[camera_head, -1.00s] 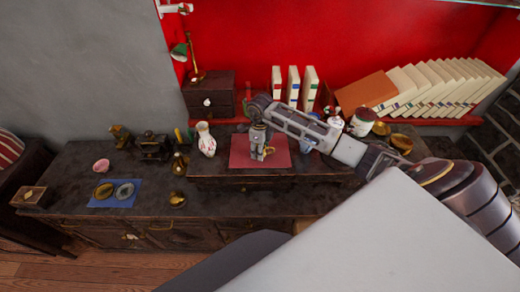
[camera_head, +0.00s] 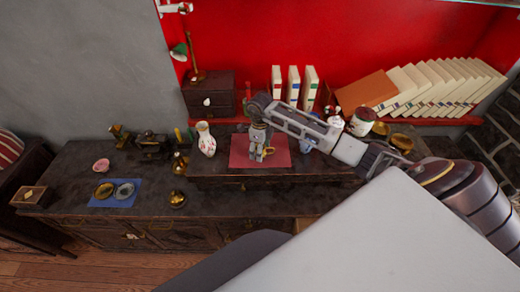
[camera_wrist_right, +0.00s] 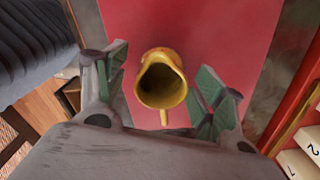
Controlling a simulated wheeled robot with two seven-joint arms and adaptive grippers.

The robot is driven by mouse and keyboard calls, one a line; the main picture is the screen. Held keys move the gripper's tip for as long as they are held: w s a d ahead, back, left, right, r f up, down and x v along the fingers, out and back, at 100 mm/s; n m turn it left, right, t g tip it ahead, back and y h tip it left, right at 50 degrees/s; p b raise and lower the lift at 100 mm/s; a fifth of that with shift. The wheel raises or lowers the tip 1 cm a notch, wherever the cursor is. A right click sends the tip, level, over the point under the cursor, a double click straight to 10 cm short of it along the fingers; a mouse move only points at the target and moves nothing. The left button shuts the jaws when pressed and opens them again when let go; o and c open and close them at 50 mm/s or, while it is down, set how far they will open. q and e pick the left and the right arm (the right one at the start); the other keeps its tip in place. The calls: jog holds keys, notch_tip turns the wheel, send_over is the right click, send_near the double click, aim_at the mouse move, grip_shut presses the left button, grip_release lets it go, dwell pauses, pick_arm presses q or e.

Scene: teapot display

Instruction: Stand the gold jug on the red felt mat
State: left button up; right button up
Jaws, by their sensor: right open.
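The gold jug (camera_wrist_right: 162,82) shows in the right wrist view with its open mouth facing the camera and its handle toward the gripper. It appears to stand upright on the red felt mat (camera_wrist_right: 140,20). In the head view the gold jug (camera_head: 269,151) is mostly hidden by my right gripper, over the red felt mat (camera_head: 281,143). My right gripper (camera_wrist_right: 162,68) is open, with one finger on each side of the jug and a visible gap at both. The right gripper (camera_head: 259,157) points down over the mat in the head view. My left gripper is not in view.
A white patterned vase (camera_head: 206,139) stands just left of the mat. Brass pieces and a blue mat (camera_head: 130,203) lie further left. Books (camera_head: 294,86) and a small drawer box (camera_head: 222,84) stand behind. The cabinet top in front of the blue mat is mostly clear.

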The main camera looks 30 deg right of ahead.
notch_tip(320, 180, up, 12)
jog(key=b, duration=0.2)
dwell(0.4)
jog(key=shift+f, duration=0.1)
dwell(0.7)
